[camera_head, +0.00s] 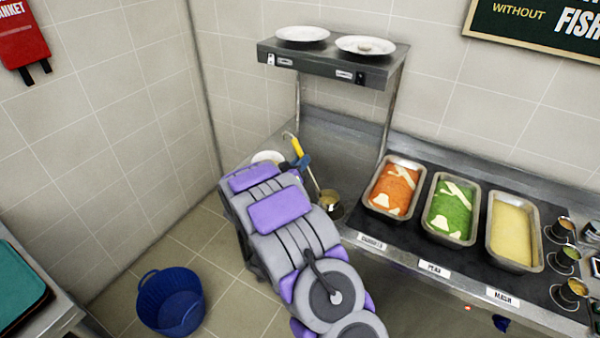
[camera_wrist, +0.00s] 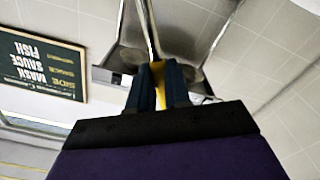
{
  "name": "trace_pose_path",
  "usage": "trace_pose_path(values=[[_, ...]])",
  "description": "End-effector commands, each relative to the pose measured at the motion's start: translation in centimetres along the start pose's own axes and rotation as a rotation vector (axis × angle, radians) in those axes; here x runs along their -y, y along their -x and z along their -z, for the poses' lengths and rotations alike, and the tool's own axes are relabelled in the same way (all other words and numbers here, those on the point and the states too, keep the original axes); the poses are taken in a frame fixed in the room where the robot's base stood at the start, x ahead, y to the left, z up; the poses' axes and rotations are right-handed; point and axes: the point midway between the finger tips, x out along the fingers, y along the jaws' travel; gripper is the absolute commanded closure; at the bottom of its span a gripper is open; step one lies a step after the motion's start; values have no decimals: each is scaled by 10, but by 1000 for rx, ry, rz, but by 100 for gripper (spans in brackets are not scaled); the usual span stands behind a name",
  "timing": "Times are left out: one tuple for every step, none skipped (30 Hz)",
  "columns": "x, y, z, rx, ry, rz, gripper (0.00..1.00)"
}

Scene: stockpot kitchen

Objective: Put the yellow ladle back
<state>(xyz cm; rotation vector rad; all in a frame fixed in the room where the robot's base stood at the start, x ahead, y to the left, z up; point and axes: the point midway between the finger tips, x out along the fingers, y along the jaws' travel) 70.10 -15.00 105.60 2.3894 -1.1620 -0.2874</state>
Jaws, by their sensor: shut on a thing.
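The yellow ladle (camera_head: 297,146) has a yellow upper handle with a hooked end and a thin metal shaft running down to the right. In the head view its lower end is at a small metal pot (camera_head: 330,201) on the counter; I cannot tell whether it is inside. My gripper (camera_head: 301,163) is shut on the yellow handle, with my arm hiding much of it. In the wrist view the blue fingers of my gripper (camera_wrist: 165,72) close around the yellow ladle (camera_wrist: 160,84), and its shaft extends upward in the picture.
Trays of orange carrots (camera_head: 395,188), green peas (camera_head: 452,210) and yellow mash (camera_head: 513,231) stand to the right. Several small metal pots are at the far right. A shelf with two plates (camera_head: 335,65) hangs above. A blue tub (camera_head: 170,300) is on the floor.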

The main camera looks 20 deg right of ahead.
Motion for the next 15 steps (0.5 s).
trace_pose_path(values=[[-1,-3,0,2,-2,-2,100],[-1,-4,-2,3,-2,-1,100],[0,-6,-4,4,-2,-1,100],[1,-6,-6,5,-2,-1,100],[2,-6,-9,5,-1,-1,100],[5,-5,-13,5,0,-1,100],[8,-5,-17,4,1,-1,100],[10,-4,-20,4,1,-1,100],[14,-2,-25,3,2,-1,100],[17,-1,-28,2,3,-1,100],[19,-1,-30,2,4,-1,100],[20,0,-32,1,4,0,100],[21,1,-32,1,4,-1,100],[21,2,-31,0,4,-1,100],[21,2,-30,0,4,-1,100]])
